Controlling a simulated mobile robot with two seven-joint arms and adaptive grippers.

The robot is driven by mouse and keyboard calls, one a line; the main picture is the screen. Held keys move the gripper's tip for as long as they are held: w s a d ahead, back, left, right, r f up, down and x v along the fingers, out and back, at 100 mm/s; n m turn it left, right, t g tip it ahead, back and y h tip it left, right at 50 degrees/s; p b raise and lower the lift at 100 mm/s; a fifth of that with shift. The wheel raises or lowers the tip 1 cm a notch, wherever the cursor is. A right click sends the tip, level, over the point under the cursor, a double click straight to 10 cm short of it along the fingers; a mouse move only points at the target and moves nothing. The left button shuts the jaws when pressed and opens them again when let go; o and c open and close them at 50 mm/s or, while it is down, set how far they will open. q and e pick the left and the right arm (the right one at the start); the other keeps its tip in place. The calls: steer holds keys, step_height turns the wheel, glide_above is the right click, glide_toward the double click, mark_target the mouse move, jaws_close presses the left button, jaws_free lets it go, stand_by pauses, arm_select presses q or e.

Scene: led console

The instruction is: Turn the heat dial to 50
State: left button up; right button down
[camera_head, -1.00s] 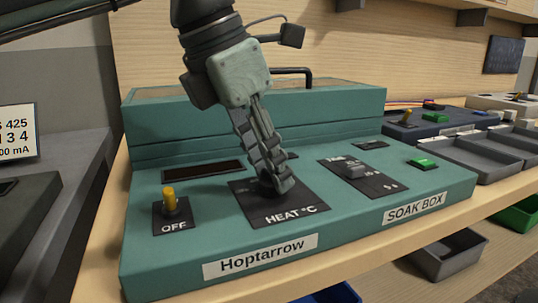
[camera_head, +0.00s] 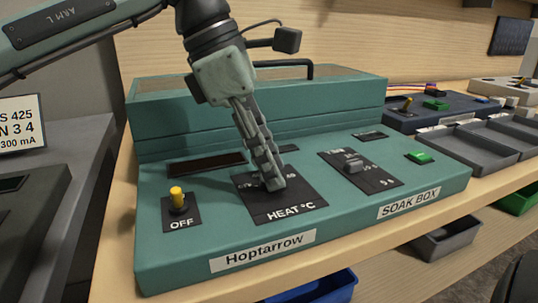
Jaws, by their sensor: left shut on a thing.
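The green soak box console (camera_head: 215,234) sits on a wooden shelf. Its black heat dial panel (camera_head: 294,208), marked HEAT °C, is in the middle of the sloped front. My left gripper (camera_head: 272,180) comes down from above and is shut on the heat dial, which its fingers almost wholly hide. The dial's pointer and most scale marks cannot be read. My right gripper is not in view.
Left of the dial is a yellow-tipped toggle switch (camera_head: 178,197) above the word OFF. Grey trays (camera_head: 470,151) and a dark blue device (camera_head: 400,117) stand farther right.

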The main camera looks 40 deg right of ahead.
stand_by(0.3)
arm_select(q)
steer(key=o, duration=1.1)
steer(key=shift+r, duration=0.1)
steer(key=v, duration=1.2)
